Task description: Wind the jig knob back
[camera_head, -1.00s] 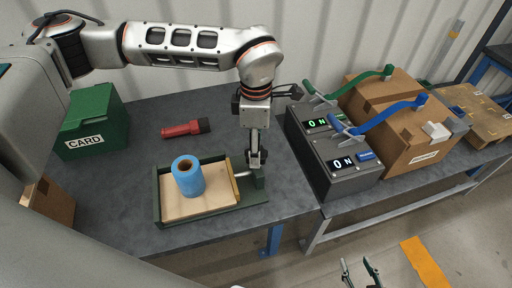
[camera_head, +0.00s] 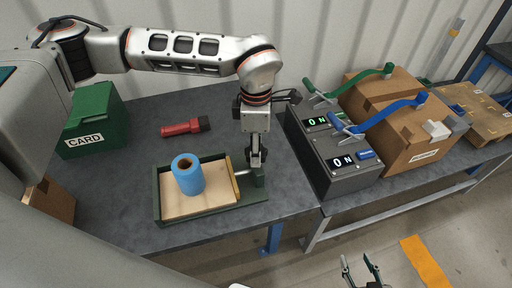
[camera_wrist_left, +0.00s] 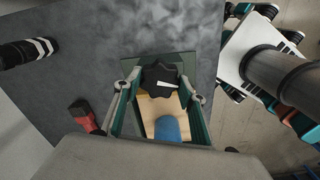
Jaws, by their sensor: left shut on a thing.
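The jig is a green tray (camera_head: 205,215) with a wooden bed, and a blue roll (camera_head: 187,178) stands upright on it. A yellowish pressing bar (camera_head: 232,178) stands at its right side, apart from the roll, with a pale rod leading to the green end block. My left gripper (camera_head: 256,160) is over that end. In the left wrist view its fingers are closed around the black lobed jig knob (camera_wrist_left: 160,78), which carries a white mark. The head view hides most of the knob. My right gripper (camera_head: 360,268) is open and empty at the bottom edge.
A red flashlight (camera_head: 186,126) lies behind the jig. A green CARD box (camera_head: 92,120) stands at the left. A grey coupler box (camera_head: 335,160) with green and blue levers stands right of the jig, near cardboard boxes (camera_head: 400,135). The bench front is clear.

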